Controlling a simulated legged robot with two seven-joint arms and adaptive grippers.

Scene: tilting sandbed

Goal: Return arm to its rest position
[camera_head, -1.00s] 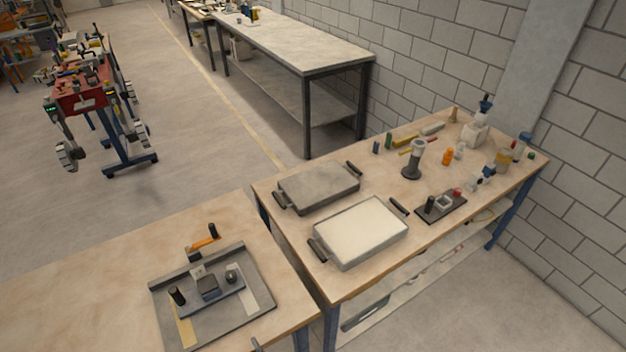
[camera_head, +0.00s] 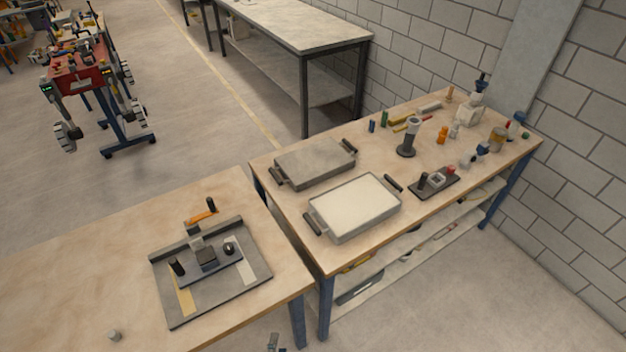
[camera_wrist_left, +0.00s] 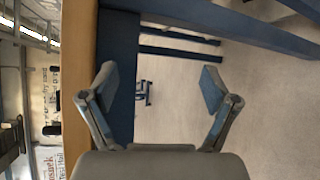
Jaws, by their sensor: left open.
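My left gripper (camera_head: 273,342) just enters the bottom edge of the head view, in front of the near table and below its front edge. Only the tips show there. In the left wrist view my left gripper (camera_wrist_left: 159,86) is open, its two fingers wide apart with nothing between them but floor. The wooden table edge (camera_wrist_left: 78,80) and a blue leg lie beside the left finger in that view. My right gripper is in neither view.
The near table (camera_head: 70,270) carries a grey tilting plate (camera_head: 245,278) with small fittings and a small grey cylinder (camera_head: 113,335). The far table holds a pale-filled tray (camera_head: 355,205), a grey lidded tray (camera_head: 315,163) and bottles.

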